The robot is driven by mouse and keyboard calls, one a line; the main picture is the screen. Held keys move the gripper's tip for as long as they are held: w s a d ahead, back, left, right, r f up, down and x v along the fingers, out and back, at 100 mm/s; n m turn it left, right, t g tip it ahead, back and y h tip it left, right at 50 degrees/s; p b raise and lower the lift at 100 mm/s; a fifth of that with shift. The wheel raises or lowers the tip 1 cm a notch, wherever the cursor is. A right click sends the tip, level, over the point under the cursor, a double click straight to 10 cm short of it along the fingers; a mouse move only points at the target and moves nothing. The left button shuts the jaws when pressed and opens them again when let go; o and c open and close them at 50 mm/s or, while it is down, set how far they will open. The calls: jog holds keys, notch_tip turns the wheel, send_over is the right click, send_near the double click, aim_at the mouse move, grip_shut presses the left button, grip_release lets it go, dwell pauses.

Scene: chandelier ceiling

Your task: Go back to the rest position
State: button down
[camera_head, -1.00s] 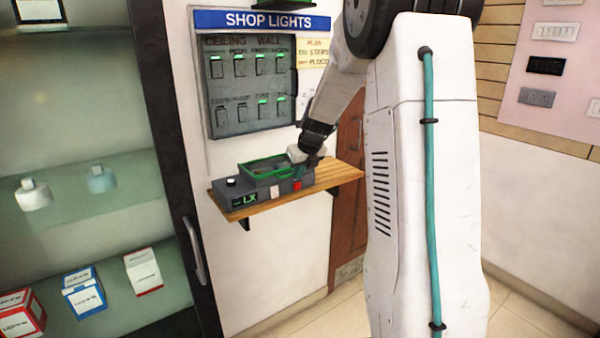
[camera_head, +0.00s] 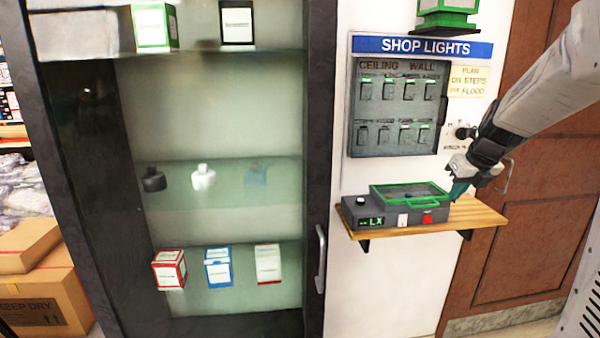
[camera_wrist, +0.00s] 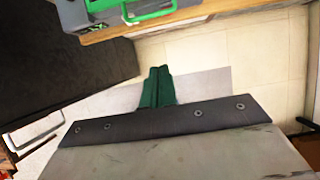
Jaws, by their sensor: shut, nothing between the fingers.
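My gripper (camera_head: 459,188) is at the right of the head view, beside the right end of a grey box with a green-framed lid (camera_head: 410,192). In the wrist view its green fingers (camera_wrist: 158,85) are together, with nothing between them, pointing over the floor. The box stands on a wooden shelf (camera_head: 478,217) and has a lit LX display, a pale switch and a red switch. It shows partly at the top of the wrist view (camera_wrist: 150,12). Whether the gripper touches the box cannot be told.
A SHOP LIGHTS panel (camera_head: 398,110) with several switches hangs above the shelf. A glass-fronted cabinet (camera_head: 322,180) with boxes and bottles stands left. A brown door (camera_head: 535,235) is behind my arm. Cardboard boxes (camera_head: 45,300) stand far left. Tiled floor (camera_wrist: 265,65) shows below the gripper.

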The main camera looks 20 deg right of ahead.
jog(key=s+a+f+m+g, duration=0.1)
jog(key=s+a+m+g, duration=0.3)
jog(key=s+a+m, duration=2.3)
jog(key=a+m, duration=0.1)
jog(key=m, duration=0.6)
jog(key=shift+s+a+m+y, duration=0.25)
jog(key=shift+s+m+y, duration=0.05)
jog(key=shift+s, duration=0.1)
